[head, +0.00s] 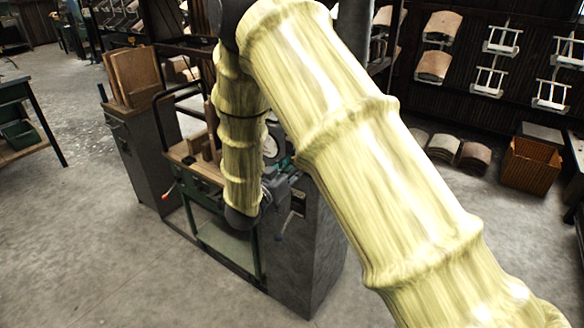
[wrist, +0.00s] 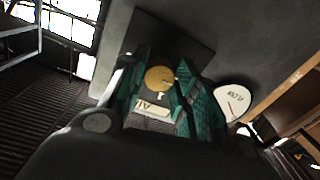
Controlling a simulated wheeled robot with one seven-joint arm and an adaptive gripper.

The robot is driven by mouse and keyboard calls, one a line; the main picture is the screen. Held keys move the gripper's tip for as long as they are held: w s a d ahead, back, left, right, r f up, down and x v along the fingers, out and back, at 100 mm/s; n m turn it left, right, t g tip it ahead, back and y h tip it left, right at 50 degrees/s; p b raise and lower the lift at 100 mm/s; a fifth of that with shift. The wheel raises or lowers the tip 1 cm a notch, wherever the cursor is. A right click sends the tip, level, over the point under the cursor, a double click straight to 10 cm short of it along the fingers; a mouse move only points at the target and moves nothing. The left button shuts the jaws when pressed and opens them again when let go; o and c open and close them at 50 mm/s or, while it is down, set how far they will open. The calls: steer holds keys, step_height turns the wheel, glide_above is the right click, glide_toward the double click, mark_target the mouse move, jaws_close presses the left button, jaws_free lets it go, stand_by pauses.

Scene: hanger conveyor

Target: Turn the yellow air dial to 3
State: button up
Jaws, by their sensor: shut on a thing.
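The yellow air dial (wrist: 157,77) is a round knob on a dark panel (wrist: 185,38), seen in the wrist view between the teal finger pads of my gripper (wrist: 163,72). My gripper is shut on the dial, one pad on each side. A pale label (wrist: 152,106) with the letters "AI" showing lies below the dial, partly covered by the fingers. A small pale mark is at the dial's lower edge. I cannot read which number the dial points to. In the head view the dial is hidden behind my arm, and the gripper's grip is too small to make out.
A white round gauge (wrist: 233,101) with a red needle is right of my fingers. In the head view a grey cabinet (head: 312,250) and a green-framed bench (head: 200,181) stand under my arm. A crate (head: 530,165) is at the right. The floor in front is clear.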

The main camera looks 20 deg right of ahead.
steer(key=shift+f+m+b, duration=0.1)
steer(key=shift+m+b, duration=0.2)
steer(key=m+b, duration=0.2)
steer(key=m, duration=0.1)
steer(key=shift+f, duration=0.15)
steer(key=m+b, duration=0.5)
steer(key=shift+w+m, duration=0.15)
steer(key=shift+m, duration=0.15)
steer(key=m+b, duration=0.4)
steer(key=b, duration=0.1)
steer(key=shift+a+m+h, duration=0.1)
steer(key=shift+m+h, duration=0.3)
steer(key=m+b, duration=0.7)
steer(key=b, duration=0.3)
steer(key=m+g+b, duration=0.1)
steer(key=m+b, duration=0.7)
steer(key=b, duration=0.2)
steer(key=m+b, duration=0.7)
steer(key=b, duration=0.3)
steer(key=shift+r+m+b, duration=0.3)
steer(key=shift+r+m, duration=0.1)
steer(key=shift+m, duration=0.2)
